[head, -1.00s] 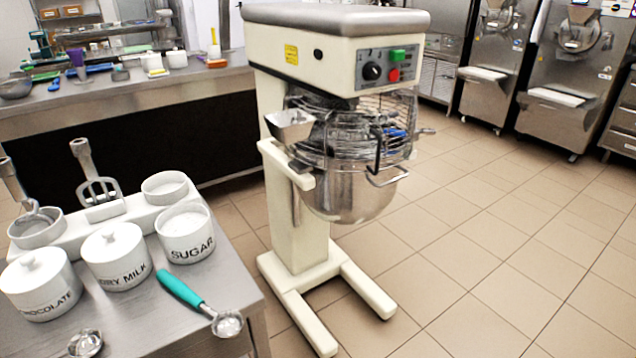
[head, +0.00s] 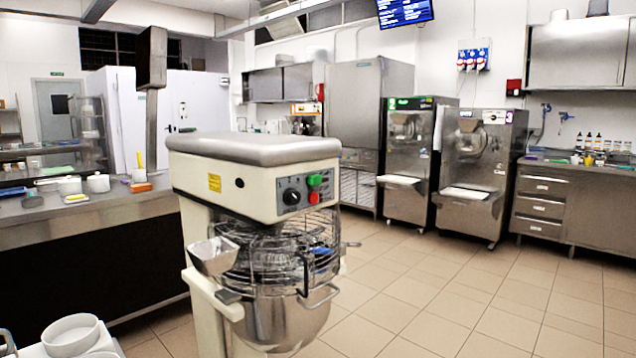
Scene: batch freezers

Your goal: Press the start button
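The cream floor mixer (head: 262,195) stands in the middle of the head view. Its control panel (head: 305,192) faces right and carries a black knob (head: 291,196), a green button (head: 314,180) and a red button (head: 314,198). The green button sits above the red one; no label on either is legible. Below the panel are a wire guard (head: 285,247) and a steel bowl (head: 275,318). Neither of my grippers is in view.
A steel counter (head: 110,209) runs along the left. White containers (head: 70,335) stand at the lower left corner. Batch freezers (head: 478,170) and a drawer counter (head: 545,205) line the back right. Tiled floor (head: 440,300) is open to the mixer's right.

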